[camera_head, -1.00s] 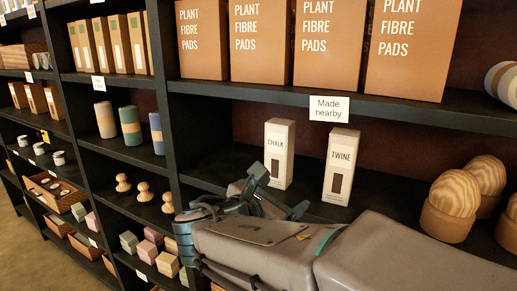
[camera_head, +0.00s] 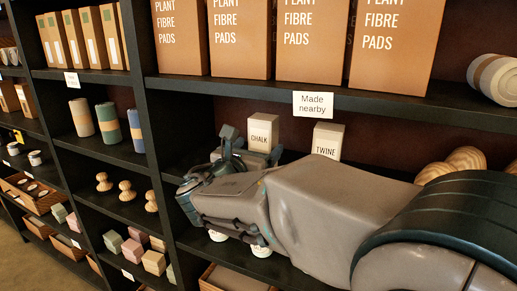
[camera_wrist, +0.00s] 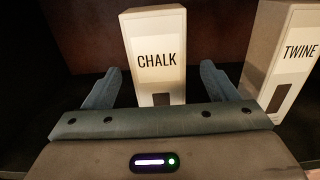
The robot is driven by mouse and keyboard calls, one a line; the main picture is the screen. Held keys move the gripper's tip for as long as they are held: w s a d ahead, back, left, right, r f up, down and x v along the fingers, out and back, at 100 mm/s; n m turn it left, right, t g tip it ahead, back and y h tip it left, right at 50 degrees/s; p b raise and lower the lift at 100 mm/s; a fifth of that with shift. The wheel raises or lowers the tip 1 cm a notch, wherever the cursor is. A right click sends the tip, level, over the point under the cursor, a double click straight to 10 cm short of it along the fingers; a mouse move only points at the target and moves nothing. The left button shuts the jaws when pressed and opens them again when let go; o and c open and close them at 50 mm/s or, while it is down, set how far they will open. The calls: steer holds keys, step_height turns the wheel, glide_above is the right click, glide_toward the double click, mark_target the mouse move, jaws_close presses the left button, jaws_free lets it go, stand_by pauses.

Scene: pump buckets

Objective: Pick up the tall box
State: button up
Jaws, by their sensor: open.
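A tall white box labelled CHALK (camera_head: 263,128) stands upright on the middle shelf; its lower part is hidden by my arm in the head view. In the wrist view the CHALK box (camera_wrist: 156,60) stands straight ahead, between the two fingers. A similar white box labelled TWINE (camera_head: 328,138) stands to its right, and it also shows at the right of the wrist view (camera_wrist: 290,55). My gripper (camera_wrist: 160,74) is open and empty, with one finger to each side of the CHALK box in the picture. I cannot tell how deep the fingers reach along it.
The shelf board above, with a "Made nearby" tag (camera_head: 313,104), carries large brown PLANT FIBRE PADS boxes (camera_head: 238,40). Wooden domed items (camera_head: 466,158) stand right of the TWINE box. A dark upright divider (camera_head: 160,150) is to the left. The shelf left of the CHALK box looks clear.

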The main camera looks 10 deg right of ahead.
mark_target(259, 143)
steer(key=p+x, duration=0.1)
steer(key=x, duration=0.3)
steer(key=shift+w+d, duration=0.1)
steer(key=shift+w, duration=0.3)
steer(key=c, duration=1.1)
steer(key=shift+r, duration=0.1)
steer(key=shift+c, duration=0.2)
steer(key=shift+r, duration=0.1)
